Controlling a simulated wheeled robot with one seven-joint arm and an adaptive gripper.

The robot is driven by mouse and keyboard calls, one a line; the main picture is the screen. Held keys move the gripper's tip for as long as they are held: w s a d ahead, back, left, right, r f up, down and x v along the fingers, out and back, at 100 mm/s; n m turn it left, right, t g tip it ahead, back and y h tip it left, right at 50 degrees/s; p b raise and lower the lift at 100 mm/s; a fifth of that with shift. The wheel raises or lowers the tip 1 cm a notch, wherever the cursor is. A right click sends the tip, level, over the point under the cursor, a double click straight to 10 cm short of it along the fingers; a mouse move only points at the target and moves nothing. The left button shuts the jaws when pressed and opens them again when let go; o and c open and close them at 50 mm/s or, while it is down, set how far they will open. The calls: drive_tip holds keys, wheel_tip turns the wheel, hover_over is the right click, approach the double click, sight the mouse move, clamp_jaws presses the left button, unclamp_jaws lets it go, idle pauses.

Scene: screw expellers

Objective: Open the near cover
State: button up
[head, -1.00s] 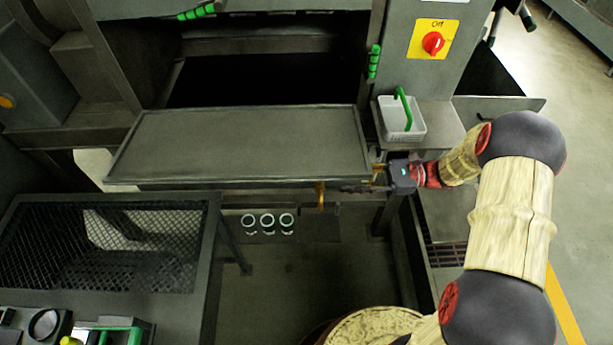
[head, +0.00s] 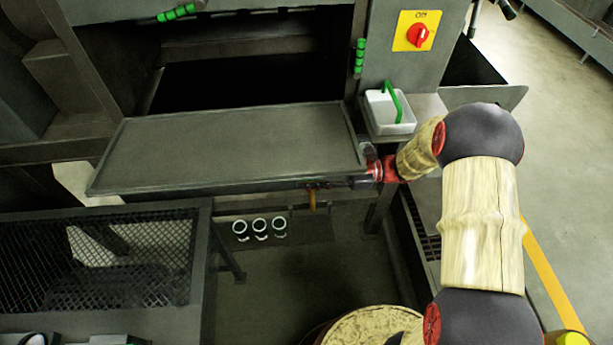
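A flat grey panel (head: 230,145), which appears to be the near cover, lies nearly level in front of the machine's dark opening. A brass-coloured piece (head: 312,198) hangs below its front edge. My gripper (head: 335,183) is at the panel's front right corner, its fingers pointing left along the underside of the front edge, close to the brass piece. The fingers are small and dark and partly hidden, so I cannot tell whether they are shut or touching anything.
A white basket (head: 388,112) with a green handle stands on a ledge right of the panel. A red switch (head: 417,35) on a yellow plate is above it. A mesh-topped frame (head: 110,265) stands at lower left. Floor shows at right.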

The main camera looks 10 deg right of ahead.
drive_tip(key=c, duration=0.4)
drive_tip(key=c, duration=0.3)
clamp_jaws()
